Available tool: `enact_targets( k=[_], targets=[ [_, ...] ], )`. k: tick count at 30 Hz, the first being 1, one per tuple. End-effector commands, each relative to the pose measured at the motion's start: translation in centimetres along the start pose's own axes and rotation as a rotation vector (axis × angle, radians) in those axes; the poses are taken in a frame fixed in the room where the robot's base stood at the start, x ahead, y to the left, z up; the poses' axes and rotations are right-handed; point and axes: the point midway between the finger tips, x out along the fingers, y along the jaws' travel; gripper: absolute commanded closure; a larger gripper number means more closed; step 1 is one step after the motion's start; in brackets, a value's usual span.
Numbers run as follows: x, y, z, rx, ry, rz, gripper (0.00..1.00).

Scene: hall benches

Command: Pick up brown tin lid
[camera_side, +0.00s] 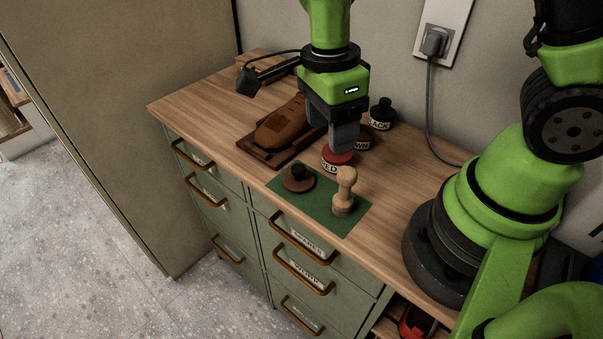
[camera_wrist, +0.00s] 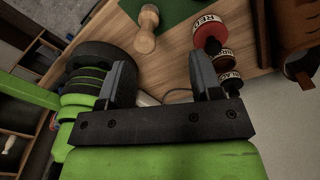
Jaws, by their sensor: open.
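The brown tin lid (camera_side: 298,184), a flat brown disc with a dark knob on top, lies on the green mat (camera_side: 338,222) in the side view. It does not show in the wrist view. My gripper (camera_side: 343,142) points down above the tins, behind and to the right of the lid, apart from it. In the wrist view my gripper (camera_wrist: 160,78) is open, with nothing between its fingers. The brown tin (camera_side: 363,142) stands behind the fingers, partly hidden.
A red tin (camera_side: 335,162) stands beside the mat, close below my fingers. A black tin (camera_side: 381,116) stands near the wall. A pale wooden peg-like piece (camera_side: 345,190) stands upright on the mat. A brown shoe (camera_side: 281,127) rests on a wooden stand at left.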

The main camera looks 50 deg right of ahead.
Motion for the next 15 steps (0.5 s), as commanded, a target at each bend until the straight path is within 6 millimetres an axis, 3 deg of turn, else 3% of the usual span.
enact_targets(
  k=[9,15],
  targets=[
    [1.9,-3.8,1.6,-0.937,-0.021,-0.043,0.41],
    [2.8,-5.5,2.2,-1.382,-0.014,-0.072,0.41]
  ],
)
